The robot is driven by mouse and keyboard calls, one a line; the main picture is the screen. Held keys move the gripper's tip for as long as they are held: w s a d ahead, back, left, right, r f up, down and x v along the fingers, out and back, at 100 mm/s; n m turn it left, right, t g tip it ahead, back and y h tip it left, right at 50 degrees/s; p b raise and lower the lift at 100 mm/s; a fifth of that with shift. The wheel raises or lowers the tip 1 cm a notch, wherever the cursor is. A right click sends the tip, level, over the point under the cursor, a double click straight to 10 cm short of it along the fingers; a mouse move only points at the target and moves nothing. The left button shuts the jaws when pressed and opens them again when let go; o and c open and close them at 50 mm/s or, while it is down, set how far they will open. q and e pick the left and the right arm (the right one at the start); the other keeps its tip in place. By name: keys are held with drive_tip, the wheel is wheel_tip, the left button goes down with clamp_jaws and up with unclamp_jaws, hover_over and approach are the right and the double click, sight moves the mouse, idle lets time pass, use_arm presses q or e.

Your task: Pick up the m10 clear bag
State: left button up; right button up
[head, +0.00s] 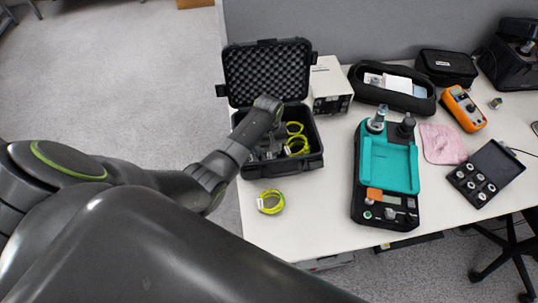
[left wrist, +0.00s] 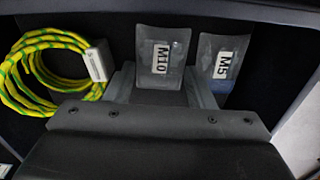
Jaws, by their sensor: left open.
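The M10 clear bag (left wrist: 160,58) stands upright in the black case, with a white M10 label, in the left wrist view. My left gripper (left wrist: 160,92) is open, with one grey finger at each side of the bag's lower part. Whether the fingers touch the bag I cannot tell. The bag's lower end is hidden by my gripper body. A similar M5 bag (left wrist: 222,62) stands just to the right, close to the right finger. In the head view my left arm reaches down into the open case (head: 313,163) and hides the bags.
A yellow-green cable coil (left wrist: 50,72) lies left of the bags inside the case. Another coil (head: 271,202) lies on the white table (head: 310,225) in front of the case. A teal-topped device (head: 388,165) and a white box (head: 330,84) stand to the right.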

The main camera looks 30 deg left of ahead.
use_arm(q)
drive_tip(key=shift+c, duration=0.4)
drive_tip(key=c, duration=0.6)
drive_tip(key=shift+o, duration=0.2)
drive_tip(key=shift+r, duration=0.1)
